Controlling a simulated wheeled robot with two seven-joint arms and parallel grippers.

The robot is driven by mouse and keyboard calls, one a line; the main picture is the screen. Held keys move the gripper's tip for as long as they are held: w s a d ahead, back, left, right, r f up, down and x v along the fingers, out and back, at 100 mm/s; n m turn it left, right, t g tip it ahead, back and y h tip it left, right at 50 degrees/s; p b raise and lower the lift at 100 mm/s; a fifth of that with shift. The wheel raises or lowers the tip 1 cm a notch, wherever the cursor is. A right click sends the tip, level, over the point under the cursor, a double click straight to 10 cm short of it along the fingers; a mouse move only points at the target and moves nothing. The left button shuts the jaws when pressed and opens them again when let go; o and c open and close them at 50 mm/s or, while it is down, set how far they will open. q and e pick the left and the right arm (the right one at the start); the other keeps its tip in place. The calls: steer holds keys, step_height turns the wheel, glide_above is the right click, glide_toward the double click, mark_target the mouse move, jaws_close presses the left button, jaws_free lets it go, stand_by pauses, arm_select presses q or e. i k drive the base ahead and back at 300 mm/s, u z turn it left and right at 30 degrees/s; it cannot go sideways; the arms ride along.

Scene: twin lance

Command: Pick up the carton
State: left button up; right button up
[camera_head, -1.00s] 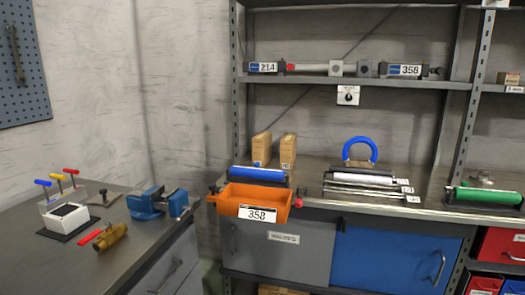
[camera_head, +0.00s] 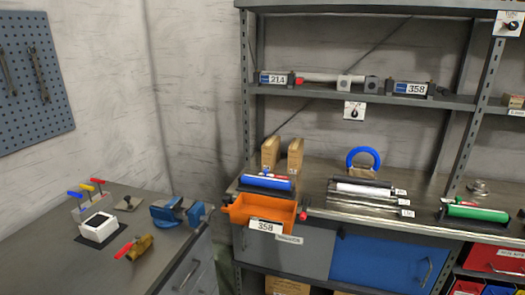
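Two tall tan cartons stand upright side by side on the metal bench under the shelf, the left carton (camera_head: 270,152) and the right carton (camera_head: 295,154). They are behind a blue roller (camera_head: 267,183), which hides part of their lower ends. Another tan carton (camera_head: 287,286) is low under the bench, cut off by the bottom edge. A small carton (camera_head: 516,102) is on the shelf at the far right edge. I cannot tell which one the task means. Neither of my grippers is in view.
An orange bin (camera_head: 262,212) labelled 358 juts out at the bench front. The left table holds a blue vise (camera_head: 178,212), a white box (camera_head: 99,225) and a brass part (camera_head: 140,247).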

mark_target(271, 148)
steer(key=u, duration=0.5)
steer(key=k, duration=0.55)
steer(key=z, duration=0.5)
steer(key=i, duration=0.8)
steer(key=z, duration=0.6)
steer(key=i, duration=1.15)
steer(key=u, duration=0.65)
